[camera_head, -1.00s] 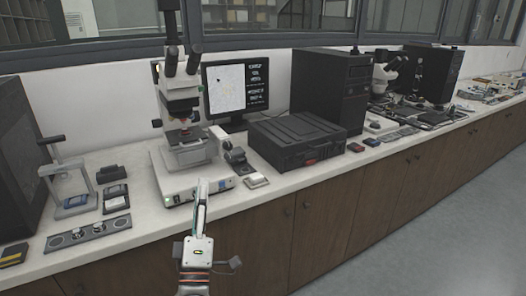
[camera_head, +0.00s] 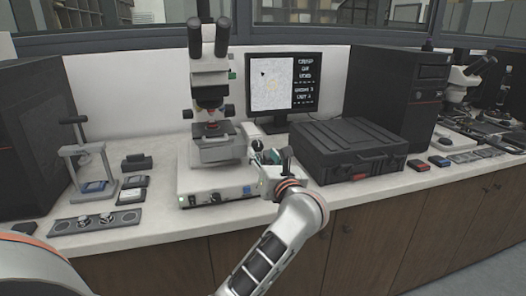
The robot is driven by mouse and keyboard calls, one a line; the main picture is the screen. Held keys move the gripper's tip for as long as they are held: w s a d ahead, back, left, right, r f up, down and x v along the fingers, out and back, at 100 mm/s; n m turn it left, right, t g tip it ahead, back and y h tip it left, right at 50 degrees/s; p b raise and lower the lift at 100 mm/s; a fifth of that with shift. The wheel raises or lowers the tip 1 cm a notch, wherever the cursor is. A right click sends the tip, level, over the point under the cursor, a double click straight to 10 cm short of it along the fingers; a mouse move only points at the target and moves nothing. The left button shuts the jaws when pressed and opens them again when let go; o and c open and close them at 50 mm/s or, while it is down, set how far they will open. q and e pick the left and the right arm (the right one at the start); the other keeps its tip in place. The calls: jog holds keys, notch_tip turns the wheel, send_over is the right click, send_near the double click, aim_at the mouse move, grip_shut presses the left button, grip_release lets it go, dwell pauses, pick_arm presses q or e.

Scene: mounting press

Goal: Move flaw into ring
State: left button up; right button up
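The monitor (camera_head: 285,90) shows a pale speckled picture (camera_head: 272,92) beside white text. A small black mark, apparently the flaw (camera_head: 263,74), lies in its upper left. A faint yellowish ring (camera_head: 274,84) seems to lie near its middle, apart from the mark; it is too small to be sure. The microscope (camera_head: 209,70) stands left of the monitor, with its stage (camera_head: 218,147) on a white base (camera_head: 215,185). My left gripper (camera_head: 264,164) is at the base's right side, over the small dark control, which it mostly hides. Its finger opening is unclear. My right gripper is out of view.
A black case (camera_head: 345,150) stands close right of my gripper, with a dark computer tower (camera_head: 395,95) behind. A small hand press (camera_head: 88,165) and a grey tray (camera_head: 95,222) are at left. Some bare white counter (camera_head: 165,225) lies in front of the microscope.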

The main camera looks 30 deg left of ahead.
aim_at(259, 148)
pick_arm(q)
jog(key=x, duration=0.3)
jog(key=shift+w+a, duration=0.1)
jog(key=shift+a, duration=0.05)
jog(key=shift+w+a, duration=0.2)
grip_shut()
